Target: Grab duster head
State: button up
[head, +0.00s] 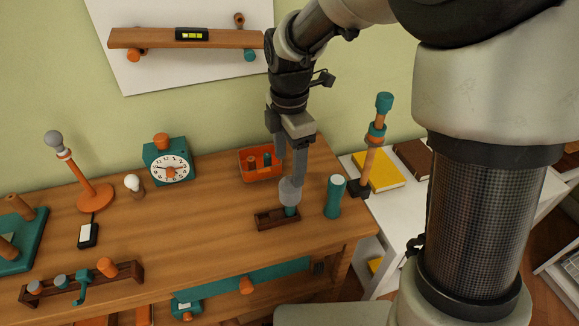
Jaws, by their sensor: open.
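The thing that looks most like the duster head is a grey rounded piece (291,192) with a teal lower part, upright in a small dark brown wooden tray (263,223) near the right end of the workbench. My gripper (290,177) points down right above it, with its two fingers apart. The fingertips are close to the top of the grey piece. I cannot tell whether they touch it or reach around it.
A teal cylinder (334,197) stands close to the right of the tray. An orange bin (262,175) with small parts is behind it. A teal clock (168,162), a white bulb (133,184) and an orange lamp (95,196) stand to the left. The bench middle is clear.

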aim_at(290, 202)
notch_tip(290, 202, down, 10)
jog(key=shift+r+b, duration=0.1)
jog(key=shift+b, duration=0.85)
notch_tip(290, 202, down, 5)
jog(key=shift+d+f+b, duration=0.1)
jog(key=shift+b, duration=0.65)
jog(key=c, duration=1.1)
